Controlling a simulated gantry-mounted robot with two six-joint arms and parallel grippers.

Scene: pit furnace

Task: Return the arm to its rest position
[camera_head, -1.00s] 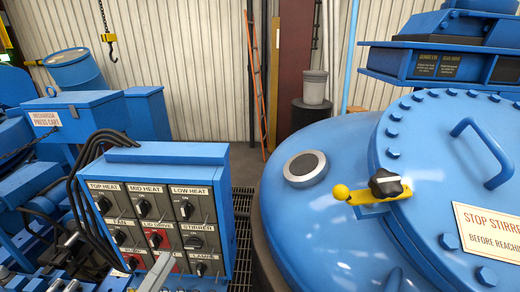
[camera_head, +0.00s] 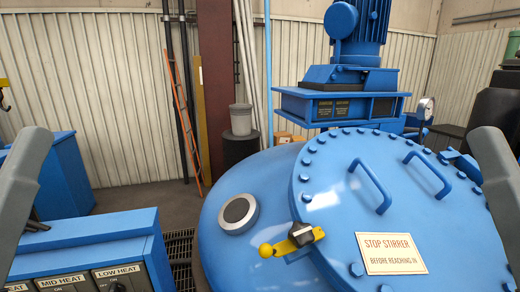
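Grey links of my two arms stand at the left and right edges of the head view. Neither gripper shows, so what they hold, if anything, is hidden. The blue control panel (camera_head: 84,257) is at the lower left, with only its top row of knobs showing, including those labelled MID HEAT and LOW HEAT. The round blue furnace lid (camera_head: 345,215) lies at the right.
A sign reading STOP STIRRER (camera_head: 391,253) is on the lid, with two blue handles (camera_head: 371,186) above it. A blue motor housing (camera_head: 360,22) stands behind. An orange ladder (camera_head: 184,125) leans at the back wall. Bare floor shows left of the furnace.

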